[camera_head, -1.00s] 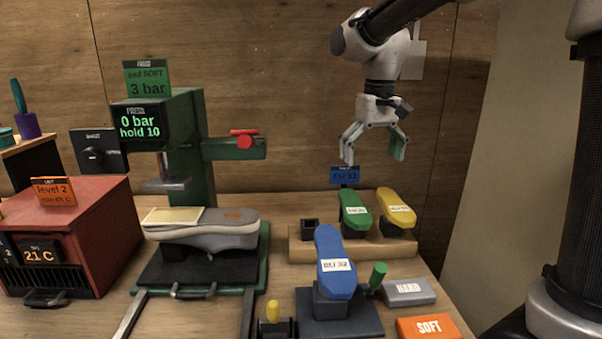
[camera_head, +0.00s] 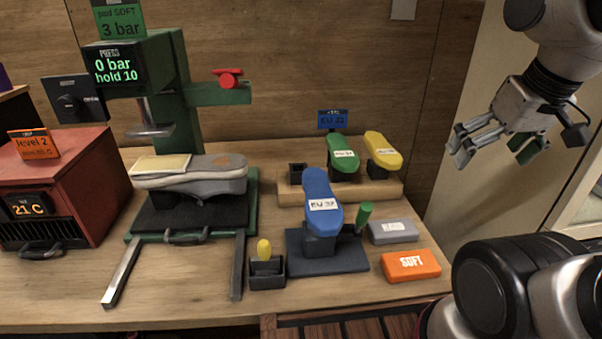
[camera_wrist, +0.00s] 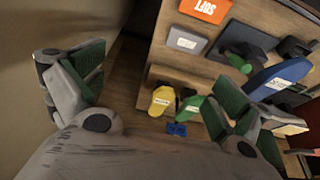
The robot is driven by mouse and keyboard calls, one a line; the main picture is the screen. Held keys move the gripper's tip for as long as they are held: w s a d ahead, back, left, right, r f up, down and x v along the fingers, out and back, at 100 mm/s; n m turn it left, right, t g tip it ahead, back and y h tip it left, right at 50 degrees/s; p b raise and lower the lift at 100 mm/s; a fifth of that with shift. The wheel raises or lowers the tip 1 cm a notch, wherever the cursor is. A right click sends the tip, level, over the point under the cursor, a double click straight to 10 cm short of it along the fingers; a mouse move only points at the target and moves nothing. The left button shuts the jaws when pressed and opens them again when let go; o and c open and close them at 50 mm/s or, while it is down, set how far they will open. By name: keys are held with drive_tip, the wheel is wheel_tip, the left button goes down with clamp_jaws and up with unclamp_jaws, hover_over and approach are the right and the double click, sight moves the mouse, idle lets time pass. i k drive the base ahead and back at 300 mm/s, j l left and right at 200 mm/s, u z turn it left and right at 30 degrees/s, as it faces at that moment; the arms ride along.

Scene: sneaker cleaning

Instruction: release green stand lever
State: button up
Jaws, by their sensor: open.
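The green lever (camera_head: 364,213) stands upright, leaning slightly right, on the right side of the dark stand base (camera_head: 328,262). The stand carries a blue shoe last (camera_head: 321,200) labelled EU 32 or similar. In the wrist view the green lever (camera_wrist: 238,63) shows near the dark base, with the blue last (camera_wrist: 275,82) beside it. My gripper (camera_head: 488,150) is open and empty, in the air to the right of the bench, well apart from the lever. In the wrist view its green-padded fingers (camera_wrist: 155,95) are spread wide.
Grey (camera_head: 393,231) and orange SOFT (camera_head: 410,264) blocks lie right of the stand. Green (camera_head: 343,155) and yellow (camera_head: 383,151) lasts stand on a wooden rack behind it. A press (camera_head: 185,110) with a grey shoe (camera_head: 200,180) and a red heater box (camera_head: 60,180) are left.

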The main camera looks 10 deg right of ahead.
sight(366, 208)
drive_tip(key=k+j, duration=0.5)
drive_tip(key=j, duration=0.2)
drive_tip(key=k+j, duration=0.5)
drive_tip(key=j, duration=0.15)
drive_tip(key=j+z, duration=0.05)
